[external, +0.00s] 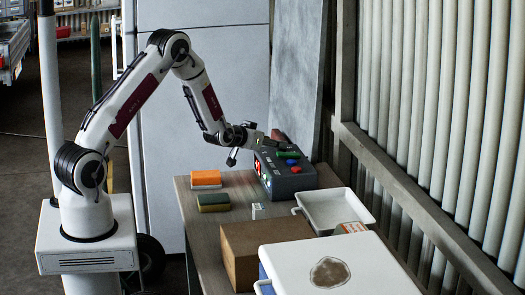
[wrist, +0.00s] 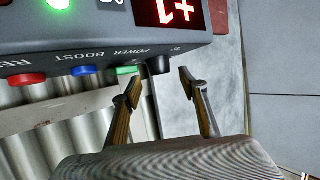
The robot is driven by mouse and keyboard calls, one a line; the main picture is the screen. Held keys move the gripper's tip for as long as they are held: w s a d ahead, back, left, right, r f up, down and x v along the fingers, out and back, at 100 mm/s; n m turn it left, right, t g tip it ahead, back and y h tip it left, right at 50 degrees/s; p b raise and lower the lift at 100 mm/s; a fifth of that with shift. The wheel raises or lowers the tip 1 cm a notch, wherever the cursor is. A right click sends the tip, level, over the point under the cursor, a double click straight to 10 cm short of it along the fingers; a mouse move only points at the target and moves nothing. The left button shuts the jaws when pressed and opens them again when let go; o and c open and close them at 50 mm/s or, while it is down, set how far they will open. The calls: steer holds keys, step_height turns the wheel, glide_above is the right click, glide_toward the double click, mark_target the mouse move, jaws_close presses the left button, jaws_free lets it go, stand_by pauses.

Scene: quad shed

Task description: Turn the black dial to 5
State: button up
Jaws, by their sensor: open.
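The grey control box (external: 290,182) stands at the table's far end, with its front also across the top of the wrist view (wrist: 60,45). My gripper (wrist: 160,84) is open and empty. Its fingertips lie to either side of the dial and a little short of it, apart from it as far as I can tell. In the external view my gripper (external: 264,138) is at the box's upper far side; the dial cannot be made out there.
Red (wrist: 33,79), blue (wrist: 84,70) and green (wrist: 126,71) buttons line the box close to the dial. Sponges (external: 206,179), a white tray (external: 335,208), a cardboard box (external: 262,250) and a white-lidded container (external: 370,275) occupy the table. A corrugated wall stands at right.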

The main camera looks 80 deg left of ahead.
steer(key=shift+x, duration=2.5)
steer(key=c, duration=1.1)
